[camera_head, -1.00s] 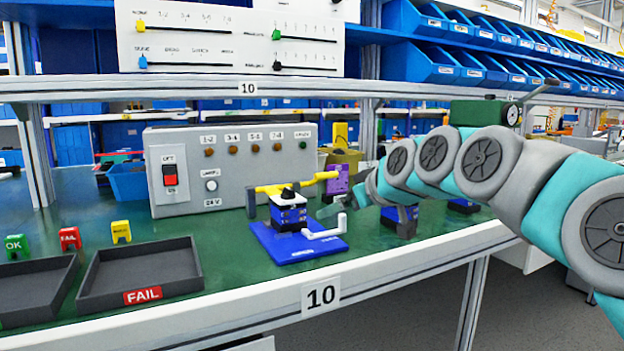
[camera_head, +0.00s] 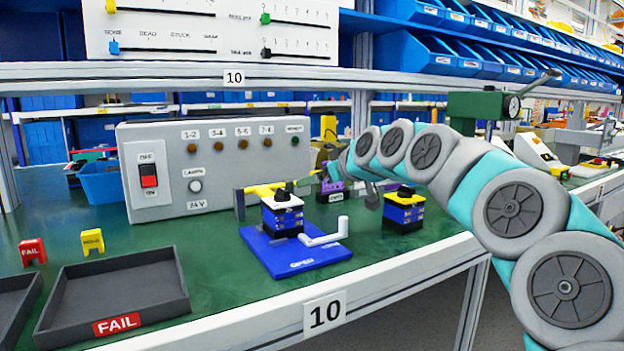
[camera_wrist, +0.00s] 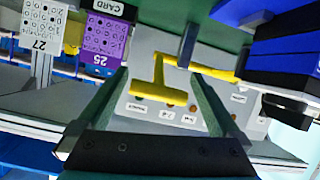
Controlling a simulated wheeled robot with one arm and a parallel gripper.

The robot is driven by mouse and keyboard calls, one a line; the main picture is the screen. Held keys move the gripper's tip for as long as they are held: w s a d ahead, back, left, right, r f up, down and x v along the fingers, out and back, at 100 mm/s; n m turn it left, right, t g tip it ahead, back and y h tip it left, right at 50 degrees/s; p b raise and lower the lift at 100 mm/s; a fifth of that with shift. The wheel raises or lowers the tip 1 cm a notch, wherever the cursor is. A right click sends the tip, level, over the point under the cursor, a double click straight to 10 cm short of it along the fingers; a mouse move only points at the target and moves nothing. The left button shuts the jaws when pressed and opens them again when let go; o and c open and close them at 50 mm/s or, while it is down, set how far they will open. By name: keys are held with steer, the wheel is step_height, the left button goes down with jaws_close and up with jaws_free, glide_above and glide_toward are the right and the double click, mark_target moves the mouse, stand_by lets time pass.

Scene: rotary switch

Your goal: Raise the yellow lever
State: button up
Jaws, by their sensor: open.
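The yellow lever (camera_head: 262,190) shows behind the rotary switch (camera_head: 283,215), which stands on a blue base plate (camera_head: 318,262). In the wrist view, which looks inverted, the lever (camera_wrist: 160,82) is a yellow T-shaped bar ahead of the fingers. My gripper (camera_wrist: 162,84) is open, with its two green fingers on either side of the lever's stem in that view. I cannot tell how far the lever is from the fingers, and no contact shows. In the head view my gripper (camera_head: 312,181) is small and partly hidden near the switch's right side.
A grey lamp panel (camera_head: 222,195) stands behind the switch. Another blue, yellow-topped switch (camera_head: 403,214) stands to the right, under my arm. A FAIL tray (camera_head: 120,280) lies front left. A purple card (camera_wrist: 105,40) shows in the wrist view.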

steer(key=shift+x, duration=2.1)
steer(key=shift+c, duration=0.4)
jaws_close()
